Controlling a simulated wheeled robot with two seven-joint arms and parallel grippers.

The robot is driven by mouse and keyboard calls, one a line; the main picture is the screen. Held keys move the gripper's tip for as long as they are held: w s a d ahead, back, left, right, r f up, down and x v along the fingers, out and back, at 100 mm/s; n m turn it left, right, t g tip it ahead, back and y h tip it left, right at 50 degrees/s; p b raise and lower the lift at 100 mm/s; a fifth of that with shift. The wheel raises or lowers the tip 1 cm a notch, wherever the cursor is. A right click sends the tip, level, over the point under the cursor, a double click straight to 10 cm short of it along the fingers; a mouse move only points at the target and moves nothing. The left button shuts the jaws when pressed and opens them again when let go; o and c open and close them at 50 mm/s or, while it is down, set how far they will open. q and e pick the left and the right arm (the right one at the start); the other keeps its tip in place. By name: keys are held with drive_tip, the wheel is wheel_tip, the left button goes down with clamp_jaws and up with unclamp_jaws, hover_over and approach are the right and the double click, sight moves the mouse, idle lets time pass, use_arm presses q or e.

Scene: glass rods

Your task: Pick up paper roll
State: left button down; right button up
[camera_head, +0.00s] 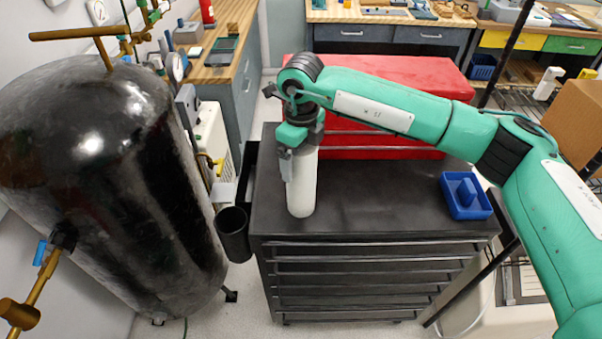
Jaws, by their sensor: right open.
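The white paper roll (302,187) stands upright on the black top of the tool cabinet (370,200), near its left side. My right arm reaches in from the right, and its gripper (292,160) points down at the roll's upper part. One finger shows along the roll's left front side; the other finger is hidden. The jaws are open, and I cannot tell whether they touch the roll. The roll's top is hidden behind the gripper and wrist. My left gripper is not in view.
A large black tank (110,190) stands close on the left. A black bin (234,232) hangs on the cabinet's left side. A red toolbox (395,72) is behind the roll. A blue tray (466,208) sits at the right of the cabinet top, with bare surface between it and the roll.

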drive_tip(key=shift+f, duration=1.1)
drive_tip(key=c, duration=1.4)
drive_tip(key=shift+c, duration=0.4)
drive_tip(key=shift+r, duration=0.2)
